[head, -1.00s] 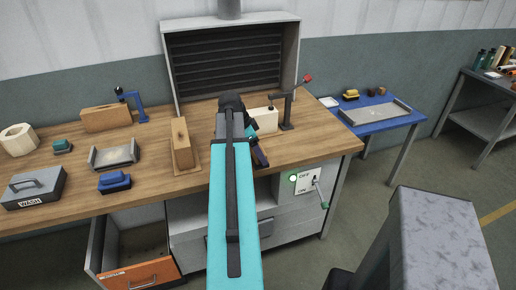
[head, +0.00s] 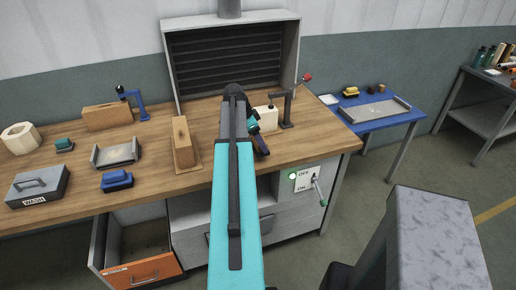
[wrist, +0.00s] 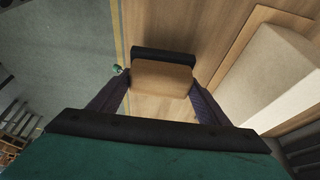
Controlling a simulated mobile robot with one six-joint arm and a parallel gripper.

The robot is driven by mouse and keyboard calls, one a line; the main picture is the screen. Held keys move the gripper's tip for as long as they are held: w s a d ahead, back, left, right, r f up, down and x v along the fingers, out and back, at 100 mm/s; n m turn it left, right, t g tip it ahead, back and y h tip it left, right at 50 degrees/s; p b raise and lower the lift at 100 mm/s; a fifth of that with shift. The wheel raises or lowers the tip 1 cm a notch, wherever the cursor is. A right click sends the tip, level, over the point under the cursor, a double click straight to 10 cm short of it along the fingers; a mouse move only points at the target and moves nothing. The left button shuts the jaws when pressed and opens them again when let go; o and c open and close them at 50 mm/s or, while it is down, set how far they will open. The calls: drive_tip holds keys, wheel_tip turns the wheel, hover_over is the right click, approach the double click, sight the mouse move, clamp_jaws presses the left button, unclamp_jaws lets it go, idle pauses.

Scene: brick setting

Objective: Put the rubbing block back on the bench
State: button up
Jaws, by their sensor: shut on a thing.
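My gripper (wrist: 155,92) is shut on a tan, cork-like block with a dark strip along its far side, which I take as the rubbing block (wrist: 160,78). The block sits between the two dark fingers in the wrist view. Wooden bench top (wrist: 160,108) shows beneath and around it; I cannot tell whether it touches the bench. In the head view my gripper (head: 262,146) is over the bench (head: 215,190) near its front right part. The arm and fingers hide the held block there.
A pale block (wrist: 275,75) on a board lies right of the gripper in the wrist view. A dark clamp-like stand (head: 286,112) and white block (head: 265,118) stand behind it. A wooden block on a board (head: 182,142) stands left. An orange-front drawer (head: 145,273) hangs open.

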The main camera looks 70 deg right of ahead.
drive_tip(key=shift+f, duration=0.1)
drive_tip(key=shift+f+p, duration=0.9)
drive_tip(key=shift+f, duration=0.75)
drive_tip(key=shift+f, duration=0.15)
drive_tip(key=o, duration=1)
drive_tip(key=shift+b+v, duration=1.55)
drive_tip(key=shift+v, duration=4.6)
drive_tip(key=shift+s, duration=0.1)
